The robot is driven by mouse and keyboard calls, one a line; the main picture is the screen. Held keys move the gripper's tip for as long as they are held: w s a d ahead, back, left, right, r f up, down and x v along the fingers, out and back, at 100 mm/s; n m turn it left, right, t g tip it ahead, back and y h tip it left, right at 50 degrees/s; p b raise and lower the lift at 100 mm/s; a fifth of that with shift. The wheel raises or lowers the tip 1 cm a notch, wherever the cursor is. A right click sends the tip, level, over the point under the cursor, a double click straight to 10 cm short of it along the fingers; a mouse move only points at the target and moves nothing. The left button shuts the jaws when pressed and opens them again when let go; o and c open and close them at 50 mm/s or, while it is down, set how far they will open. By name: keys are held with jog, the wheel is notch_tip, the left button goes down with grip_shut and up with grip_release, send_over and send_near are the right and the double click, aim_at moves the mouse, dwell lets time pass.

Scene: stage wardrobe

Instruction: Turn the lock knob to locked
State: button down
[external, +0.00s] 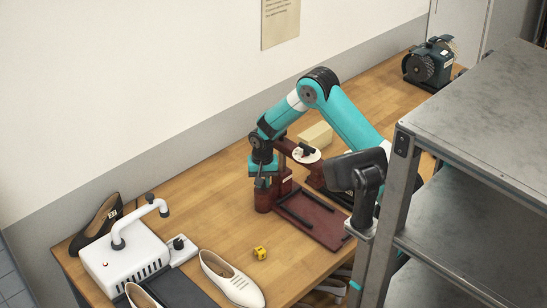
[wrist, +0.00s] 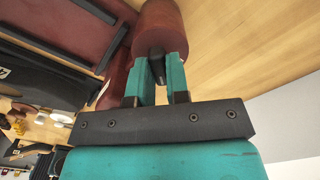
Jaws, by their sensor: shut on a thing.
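A dark red machine shows in the external view, with a flat base plate (external: 318,222) and a short red cylinder (external: 263,201) at its left end. My gripper (external: 262,183) points down onto the top of this cylinder. In the wrist view the cylinder (wrist: 163,22) carries a small black knob (wrist: 157,70). My teal gripper fingers (wrist: 158,65) are shut on this knob, one on each side. The fingers cover part of it, and I cannot see any lock marks or tell which position it points to.
A white machine (external: 126,265) with a curved handle stands at left, near a dark shoe (external: 97,226) and a pale shoe (external: 232,280). A yellow cube (external: 260,253) lies in front. A grey metal shelf (external: 480,110) stands close at right. A grinder (external: 431,65) is far back.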

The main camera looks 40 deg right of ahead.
jog(key=m, duration=0.4)
jog(key=shift+m+b, duration=0.3)
jog(key=m, duration=0.4)
jog(key=shift+w+r+m, duration=0.1)
jog(key=shift+m, duration=0.3)
jog(key=c, duration=1.1)
grip_release()
jog(key=shift+b, duration=0.3)
notch_tip(320, 180, up, 17)
jog(key=b, duration=0.2)
jog(key=shift+r, duration=0.2)
